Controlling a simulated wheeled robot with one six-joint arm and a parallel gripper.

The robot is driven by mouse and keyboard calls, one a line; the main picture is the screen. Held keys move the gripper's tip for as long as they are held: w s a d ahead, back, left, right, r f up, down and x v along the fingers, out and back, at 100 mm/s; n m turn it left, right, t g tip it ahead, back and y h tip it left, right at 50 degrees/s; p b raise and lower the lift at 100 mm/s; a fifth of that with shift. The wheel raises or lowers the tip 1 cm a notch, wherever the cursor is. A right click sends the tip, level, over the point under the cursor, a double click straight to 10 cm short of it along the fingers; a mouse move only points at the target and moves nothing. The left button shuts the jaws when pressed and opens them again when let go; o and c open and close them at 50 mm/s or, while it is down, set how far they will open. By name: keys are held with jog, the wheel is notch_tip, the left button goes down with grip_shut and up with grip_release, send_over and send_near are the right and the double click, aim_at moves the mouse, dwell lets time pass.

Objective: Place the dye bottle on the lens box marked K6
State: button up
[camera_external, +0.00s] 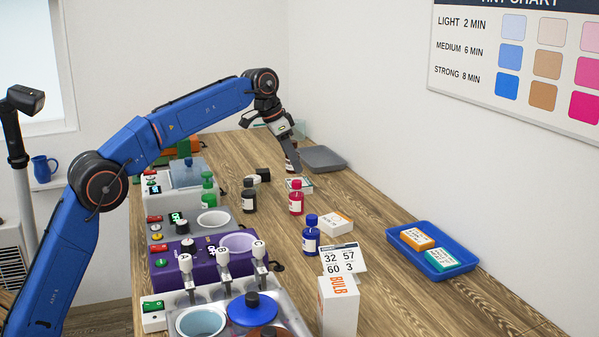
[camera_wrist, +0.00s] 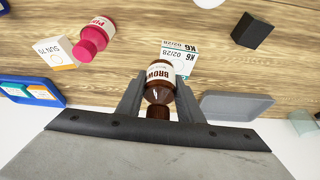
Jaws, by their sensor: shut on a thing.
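My gripper (camera_external: 289,148) is shut on a brown dye bottle (camera_external: 292,162), above the wooden bench. In the wrist view, my gripper (camera_wrist: 159,98) has a finger on each side of the bottle (camera_wrist: 158,82), whose label reads BROWN; its dark cap is towards the camera. The lens box marked K6 (camera_wrist: 180,57) is a small white box with a blue-green edge, just beyond the bottle and partly covered by it. In the external view the box (camera_external: 300,185) lies below the bottle. Whether they touch, I cannot tell.
A pink bottle (camera_external: 296,198) stands close in front of the box. A black bottle (camera_external: 249,197), a blue bottle (camera_external: 310,237) and a white box (camera_external: 337,223) are nearer. A grey tray (camera_external: 324,158) lies behind right. A blue tray (camera_external: 464,268) holds two boxes.

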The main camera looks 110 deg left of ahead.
jog(key=shift+f, duration=2.2)
jog(key=shift+f, duration=0.1)
jog(key=o, duration=1.2)
jog(key=shift+v, duration=6.1)
